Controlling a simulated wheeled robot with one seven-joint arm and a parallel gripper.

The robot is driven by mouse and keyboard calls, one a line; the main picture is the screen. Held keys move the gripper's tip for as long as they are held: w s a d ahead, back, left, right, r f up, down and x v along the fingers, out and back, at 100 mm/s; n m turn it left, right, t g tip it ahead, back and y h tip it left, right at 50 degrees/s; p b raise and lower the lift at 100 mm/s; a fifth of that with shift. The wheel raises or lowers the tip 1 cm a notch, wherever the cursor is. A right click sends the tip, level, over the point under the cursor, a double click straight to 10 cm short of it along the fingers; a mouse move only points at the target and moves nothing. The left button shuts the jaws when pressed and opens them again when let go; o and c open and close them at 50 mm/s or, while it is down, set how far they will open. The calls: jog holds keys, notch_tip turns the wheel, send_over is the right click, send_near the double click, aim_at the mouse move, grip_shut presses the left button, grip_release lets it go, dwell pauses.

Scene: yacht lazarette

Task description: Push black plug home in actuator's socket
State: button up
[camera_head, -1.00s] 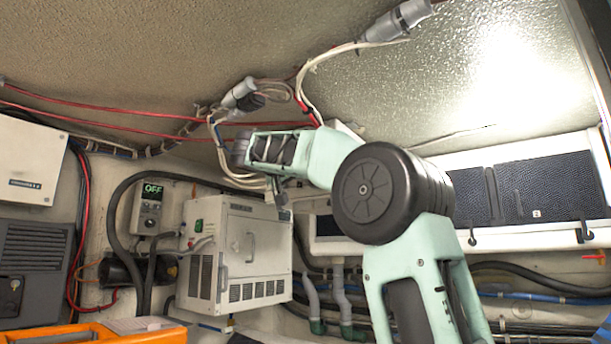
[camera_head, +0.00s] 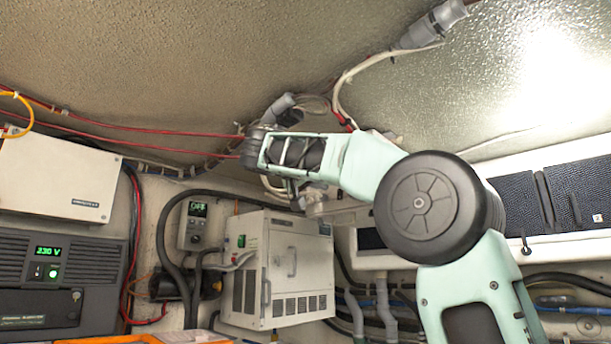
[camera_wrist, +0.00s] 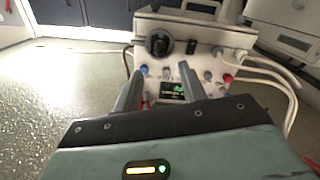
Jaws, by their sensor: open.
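My gripper (camera_wrist: 160,78) is open in the wrist view, with two grey fingers apart and nothing visibly held. Beyond the fingers stands a pale box (camera_wrist: 207,32) with a round black fitting (camera_wrist: 158,43), a small dark rectangle (camera_wrist: 191,47) and a green-lit display (camera_wrist: 175,90). I cannot tell whether the round fitting is the black plug or whether this box is the actuator. No plug in a socket can be made out.
A white vented cabinet (camera_head: 292,262) and a small unit reading OFF (camera_head: 195,226) stand below my arm. A dark unit reading 230 V (camera_head: 48,262) is at the left. Red cables (camera_head: 150,128) run along the ceiling edge. White cables (camera_wrist: 262,68) loop beside the pale box.

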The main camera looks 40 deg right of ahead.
jog(key=a, duration=0.9)
jog(key=shift+s+b, duration=0.35)
jog(key=w+a+f+n+t+y, duration=0.3)
jog(key=w+a+f+n, duration=0.15)
jog(key=f, duration=0.35)
jog(key=w+a+f+n+t+y, duration=0.3)
jog(key=a+f+n, duration=0.25)
jog(key=f, duration=0.25)
jog(key=s+a+f+n+y, duration=0.1)
jog(key=a+f+n+y, duration=0.2)
jog(key=f, duration=0.5)
jog(key=s+a+f+n+y, duration=0.1)
jog(key=a+f+n+y, duration=0.15)
jog(key=a+f, duration=0.4)
jog(key=s+a+f+n+g+y, duration=0.2)
jog(key=s+a+f, duration=0.3)
jog(key=f, duration=0.4)
jog(key=s+a+f+n+g+y, duration=0.2)
jog(key=s+a+f+n, duration=0.1)
jog(key=s+f, duration=0.55)
jog(key=s+a+f+g+y, duration=0.2)
jog(key=s+f+g+y, duration=0.1)
jog(key=s+f, duration=0.9)
jog(key=shift+s+a+g, duration=0.15)
jog(key=shift+s+g, duration=0.15)
jog(key=shift+s, duration=0.6)
